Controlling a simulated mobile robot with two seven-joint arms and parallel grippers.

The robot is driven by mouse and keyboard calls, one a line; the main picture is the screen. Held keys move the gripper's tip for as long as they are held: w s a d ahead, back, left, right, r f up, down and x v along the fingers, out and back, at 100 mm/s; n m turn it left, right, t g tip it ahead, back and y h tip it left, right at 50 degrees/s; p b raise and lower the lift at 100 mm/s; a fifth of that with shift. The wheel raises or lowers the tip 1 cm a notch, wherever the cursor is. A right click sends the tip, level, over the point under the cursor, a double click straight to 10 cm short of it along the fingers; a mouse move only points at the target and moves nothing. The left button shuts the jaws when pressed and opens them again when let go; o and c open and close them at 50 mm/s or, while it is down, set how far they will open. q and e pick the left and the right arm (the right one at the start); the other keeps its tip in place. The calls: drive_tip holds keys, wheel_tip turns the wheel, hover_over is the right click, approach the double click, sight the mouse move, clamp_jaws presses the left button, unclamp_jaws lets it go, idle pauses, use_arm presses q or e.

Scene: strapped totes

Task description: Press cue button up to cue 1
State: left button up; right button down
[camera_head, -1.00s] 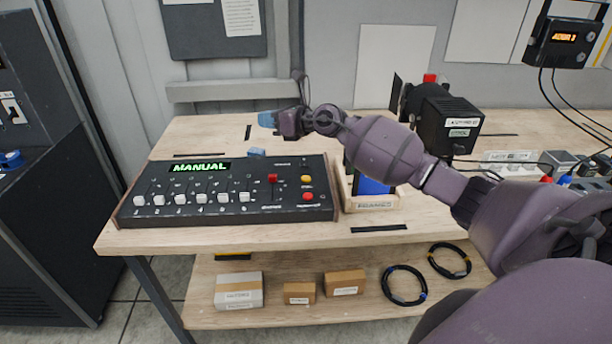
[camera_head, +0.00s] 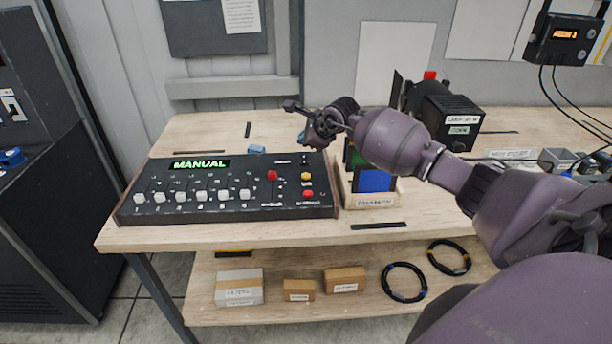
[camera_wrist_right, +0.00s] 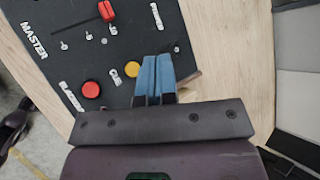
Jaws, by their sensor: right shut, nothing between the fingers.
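The dark control console (camera_head: 140,208) sits on the table, with its green display (camera_head: 202,164) reading MANUAL. The yellow cue button (camera_head: 306,176) is on its right part, above a red button (camera_head: 308,194). The wrist view shows the yellow button (camera_wrist_right: 132,69) beside the label CUE. My right gripper (camera_head: 304,138) is over the console's back right corner, behind the yellow button. My left gripper is out of view.
A red slider knob (camera_head: 272,175) stands left of the yellow button. Right of the console is a wooden box (camera_head: 372,202) with coloured sheets, and a black lamp (camera_head: 450,115) behind it. A small blue object (camera_head: 256,149) lies behind the console.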

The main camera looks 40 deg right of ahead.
sight(305, 176)
wheel_tip(305, 176, down, 8)
drive_tip(key=b, duration=0.4)
drive_tip(key=shift+f, duration=0.15)
drive_tip(key=shift+f+b, duration=0.3)
drive_tip(key=shift+b, duration=0.05)
drive_tip(key=shift+r, duration=0.1)
idle(0.5)
idle(0.7)
idle(0.6)
drive_tip(key=shift+f, duration=0.35)
drive_tip(key=shift+f+b, duration=0.15)
drive_tip(key=shift+b, duration=0.2)
